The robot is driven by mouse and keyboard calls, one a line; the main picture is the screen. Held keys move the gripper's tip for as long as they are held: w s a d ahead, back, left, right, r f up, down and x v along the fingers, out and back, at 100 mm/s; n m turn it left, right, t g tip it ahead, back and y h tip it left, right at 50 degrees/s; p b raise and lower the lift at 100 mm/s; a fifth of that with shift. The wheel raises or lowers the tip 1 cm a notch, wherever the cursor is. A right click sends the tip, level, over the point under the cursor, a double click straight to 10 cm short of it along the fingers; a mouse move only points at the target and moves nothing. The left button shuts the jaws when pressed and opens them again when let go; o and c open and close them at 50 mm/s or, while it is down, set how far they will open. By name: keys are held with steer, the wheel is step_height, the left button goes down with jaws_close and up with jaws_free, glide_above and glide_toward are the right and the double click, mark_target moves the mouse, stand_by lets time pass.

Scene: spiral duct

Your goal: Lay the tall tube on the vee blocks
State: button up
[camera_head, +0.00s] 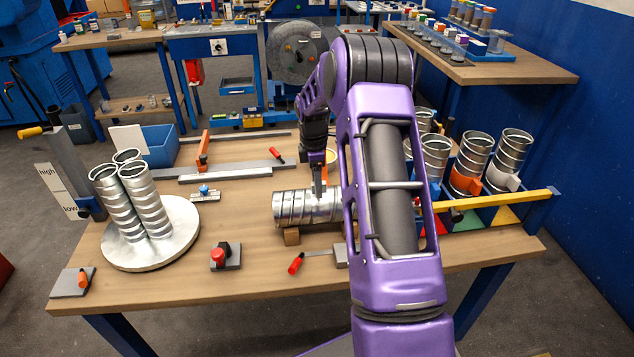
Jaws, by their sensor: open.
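A silvery spiral tube (294,208) lies on its side in the middle of the table, its open end to the left. A wooden vee block (291,236) shows under its left part; my purple arm hides the tube's right end and any support there. My gripper (320,190) points down at the tube from above and is open. I cannot tell whether its fingers touch the tube or straddle it. Several spiral tubes of differing heights stand upright, close together, on a round metal plate (184,250) at the left.
More tubes (472,160) stand in coloured bays at the right, behind a yellow bar (500,198). A red-knobbed block (225,256) and a red-handled tool (296,263) lie near the front edge. A blue bin (158,145) and metal rails (235,172) are behind.

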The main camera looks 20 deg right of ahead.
steer(key=shift+r, duration=0.1)
step_height(320, 180, up, 17)
steer(key=a+p, duration=0.1)
steer(key=shift+r+p, duration=0.15)
steer(key=shift+p, duration=0.2)
steer(key=shift+w, duration=0.15)
stand_by(0.4)
